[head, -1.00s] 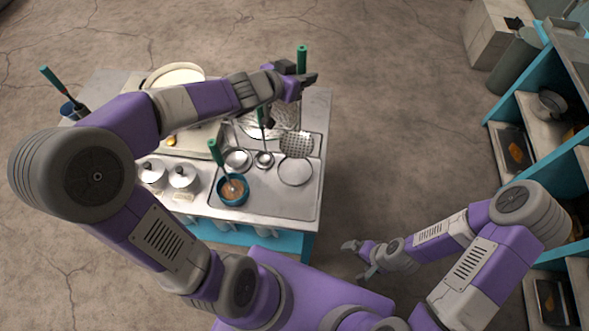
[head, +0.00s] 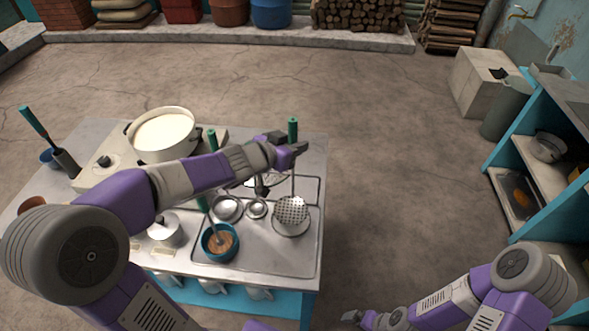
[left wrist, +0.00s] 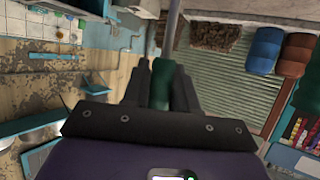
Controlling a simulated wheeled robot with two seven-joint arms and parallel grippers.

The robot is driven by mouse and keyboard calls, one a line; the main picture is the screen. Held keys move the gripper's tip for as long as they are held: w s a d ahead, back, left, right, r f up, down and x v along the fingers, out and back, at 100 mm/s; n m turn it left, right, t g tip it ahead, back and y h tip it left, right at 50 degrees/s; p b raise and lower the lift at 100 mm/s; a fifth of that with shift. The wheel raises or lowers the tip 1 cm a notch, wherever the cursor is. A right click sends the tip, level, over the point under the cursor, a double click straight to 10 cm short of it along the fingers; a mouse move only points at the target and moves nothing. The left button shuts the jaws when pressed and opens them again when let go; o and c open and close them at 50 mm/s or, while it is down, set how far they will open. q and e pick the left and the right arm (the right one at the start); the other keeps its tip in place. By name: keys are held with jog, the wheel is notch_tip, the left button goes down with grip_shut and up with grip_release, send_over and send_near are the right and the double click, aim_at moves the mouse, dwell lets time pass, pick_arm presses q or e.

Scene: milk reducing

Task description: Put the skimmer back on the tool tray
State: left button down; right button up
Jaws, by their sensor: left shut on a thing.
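My left gripper (head: 288,150) is shut on the green handle (head: 293,130) of the skimmer. The handle also shows between the fingers in the left wrist view (left wrist: 162,82). The skimmer's perforated round head (head: 291,210) hangs below the gripper, in front of a round pale disc (head: 292,231) on the metal tool tray (head: 308,262). I cannot tell whether the head touches the tray. Two round metal tools (head: 227,208) lie on the tray to its left. My right gripper (head: 352,317) is at the bottom edge of the head view, partly cut off.
A blue pot with brown contents and a green-handled tool (head: 220,243) stands at the tray's front left. A large white-filled pot (head: 165,135) stands at the back left. A lidded metal pot (head: 164,229) is near the front. The floor right of the table is clear.

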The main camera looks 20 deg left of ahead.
pick_arm(q)
notch_tip(320, 180, down, 6)
jog(key=b, duration=0.4)
jog(key=shift+r, duration=0.25)
jog(key=shift+f, duration=0.1)
jog(key=c, duration=1.3)
grip_release()
jog(key=shift+f+b, duration=0.15)
jog(key=shift+b, duration=0.15)
jog(key=shift+c, duration=0.2)
jog(key=o, duration=0.5)
jog(key=shift+c, duration=0.2)
